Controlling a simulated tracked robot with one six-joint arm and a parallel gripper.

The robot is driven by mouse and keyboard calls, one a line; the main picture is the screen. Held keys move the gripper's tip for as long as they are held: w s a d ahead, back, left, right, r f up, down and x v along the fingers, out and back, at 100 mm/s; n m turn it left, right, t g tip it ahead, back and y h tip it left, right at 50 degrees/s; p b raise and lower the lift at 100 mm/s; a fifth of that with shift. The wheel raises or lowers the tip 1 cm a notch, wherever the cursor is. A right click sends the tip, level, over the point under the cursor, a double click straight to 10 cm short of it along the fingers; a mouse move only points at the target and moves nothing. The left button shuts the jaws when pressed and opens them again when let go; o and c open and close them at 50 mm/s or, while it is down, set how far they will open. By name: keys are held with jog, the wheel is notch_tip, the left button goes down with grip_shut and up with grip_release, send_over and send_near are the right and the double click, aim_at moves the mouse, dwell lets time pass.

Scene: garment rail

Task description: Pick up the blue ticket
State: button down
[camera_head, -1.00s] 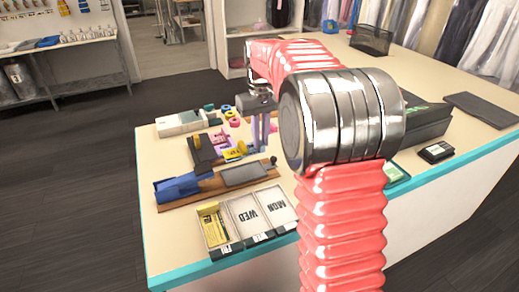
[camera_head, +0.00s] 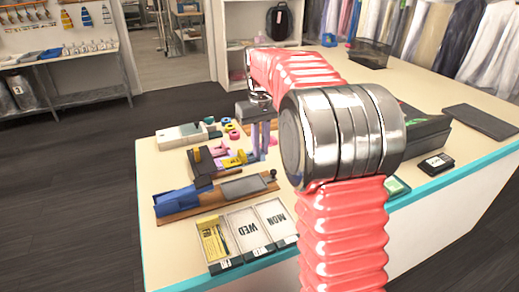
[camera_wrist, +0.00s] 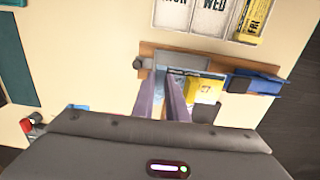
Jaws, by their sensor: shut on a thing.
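My gripper (camera_head: 259,154) is low over the counter, among small items beyond the brown board. In the wrist view its two purple fingers (camera_wrist: 162,82) point down at the counter and are closed on a thin pale blue piece, which looks like the blue ticket (camera_wrist: 160,104). The fingers and the gripper body hide much of it. A yellow ticket (camera_head: 234,158) lies just left of the fingers in the head view. It also shows right of them in the wrist view (camera_wrist: 203,92).
A brown board (camera_head: 210,198) with a blue part and grey plate lies nearer. Trays marked MON and WED, plus one with a yellow label (camera_head: 213,244), stand at the front edge. A black bin (camera_head: 370,53) is at the back. The middle back of the counter is clear.

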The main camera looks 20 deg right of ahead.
jog(key=shift+r, duration=2)
jog(key=shift+s, duration=0.1)
